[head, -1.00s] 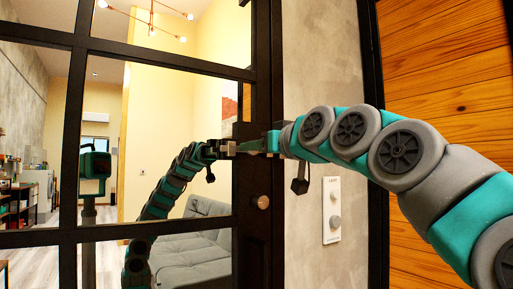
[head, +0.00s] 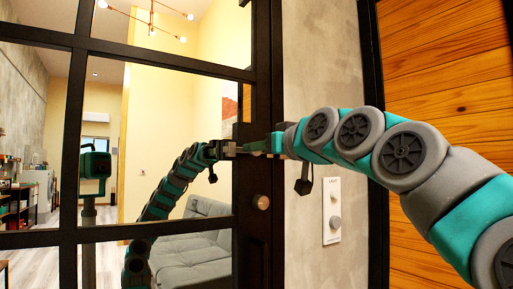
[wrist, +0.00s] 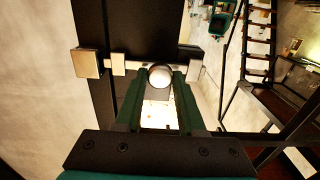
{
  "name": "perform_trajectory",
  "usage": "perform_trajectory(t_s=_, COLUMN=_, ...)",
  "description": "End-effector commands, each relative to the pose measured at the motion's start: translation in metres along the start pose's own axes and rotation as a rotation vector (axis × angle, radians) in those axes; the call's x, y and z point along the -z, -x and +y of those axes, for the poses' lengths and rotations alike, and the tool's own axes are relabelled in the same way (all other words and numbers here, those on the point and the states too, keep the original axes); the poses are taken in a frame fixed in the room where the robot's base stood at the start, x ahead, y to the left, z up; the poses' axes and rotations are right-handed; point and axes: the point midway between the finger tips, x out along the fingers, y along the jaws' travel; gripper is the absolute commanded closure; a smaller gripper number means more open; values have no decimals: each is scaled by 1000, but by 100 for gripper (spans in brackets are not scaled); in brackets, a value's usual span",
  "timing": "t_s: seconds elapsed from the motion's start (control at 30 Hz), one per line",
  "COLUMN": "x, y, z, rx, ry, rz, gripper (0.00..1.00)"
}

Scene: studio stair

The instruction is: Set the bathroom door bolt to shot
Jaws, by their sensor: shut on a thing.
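The bathroom door bolt (wrist: 138,66) shows in the wrist view as a pale metal bar across a dark upright strip. A pale square block (wrist: 88,63) sits at its left end and a bracket (wrist: 195,66) at its right. A round, shiny bolt knob (wrist: 160,75) stands between the fingertips of my gripper (wrist: 160,82), which is shut on it. In the head view my gripper (head: 254,147) is at the dark door edge, and the bolt is mostly hidden behind it. I cannot tell whether the bar's left end is inside the block.
The black-framed glass door (head: 75,236) mirrors my arm and shows a grey sofa. A round door knob (head: 261,202) sits below my gripper. A concrete wall with a white switch plate (head: 332,212) stands to the right, beside wood panelling (head: 440,55).

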Motion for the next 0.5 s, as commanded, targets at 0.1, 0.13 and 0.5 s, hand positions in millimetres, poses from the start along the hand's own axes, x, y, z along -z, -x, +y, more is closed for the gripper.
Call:
perform_trajectory(t_s=0.1, x=4, y=1, z=20, rx=-4, ry=-3, rz=4, gripper=100)
perform_trajectory(t_s=0.13, x=4, y=1, z=25, rx=-4, ry=-3, rz=4, gripper=100)
perform_trajectory(t_s=0.5, x=2, y=1, z=30, rx=-5, ry=-1, rz=5, gripper=53)
